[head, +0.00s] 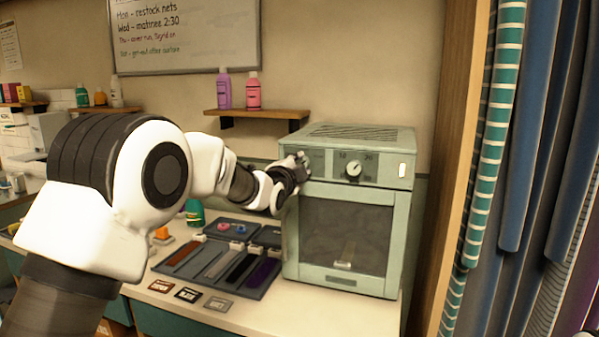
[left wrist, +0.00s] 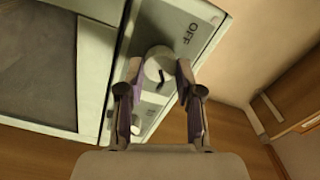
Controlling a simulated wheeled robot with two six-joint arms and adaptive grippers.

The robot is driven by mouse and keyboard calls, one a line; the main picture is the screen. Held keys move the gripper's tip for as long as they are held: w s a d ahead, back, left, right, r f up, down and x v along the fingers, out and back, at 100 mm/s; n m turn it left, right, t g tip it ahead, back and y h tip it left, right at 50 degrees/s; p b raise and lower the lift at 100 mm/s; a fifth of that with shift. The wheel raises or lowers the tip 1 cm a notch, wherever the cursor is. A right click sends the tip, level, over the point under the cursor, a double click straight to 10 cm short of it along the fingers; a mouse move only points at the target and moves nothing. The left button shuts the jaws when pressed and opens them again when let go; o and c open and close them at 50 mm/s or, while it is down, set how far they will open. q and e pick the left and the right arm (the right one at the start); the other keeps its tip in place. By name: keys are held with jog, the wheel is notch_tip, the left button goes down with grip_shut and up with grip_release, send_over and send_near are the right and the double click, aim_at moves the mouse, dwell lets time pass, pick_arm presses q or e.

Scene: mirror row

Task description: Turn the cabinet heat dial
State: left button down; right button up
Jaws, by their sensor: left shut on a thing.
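The pale green cabinet (head: 345,210) stands on the counter, with a control panel across its top front. My left gripper (head: 303,162) is at the left end of that panel in the head view and covers the dial there. In the left wrist view, a round white dial (left wrist: 158,66) with a dark pointer line sits between the fingers of the left gripper (left wrist: 157,80), beside the printed word OFF. The fingers are shut on this dial. A second white dial (head: 353,169) with printed numbers shows to the right on the panel. My right gripper is not in view.
A dark tray (head: 255,292) with several combs or strips lies left of the cabinet. Small cards (head: 188,294) lie at the counter's front. A wall shelf (head: 257,114) holds two bottles above.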

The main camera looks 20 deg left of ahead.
pick_arm(q)
jog(key=shift+f+m, duration=0.2)
jog(key=shift+m, duration=0.3)
jog(key=c, duration=0.8)
grip_release()
jog(key=shift+a, duration=0.1)
jog(key=shift+o, duration=0.2)
jog(key=shift+r, duration=0.1)
jog(key=s, duration=1.1)
jog(key=shift+s+a, duration=0.2)
jog(key=shift+s, duration=0.2)
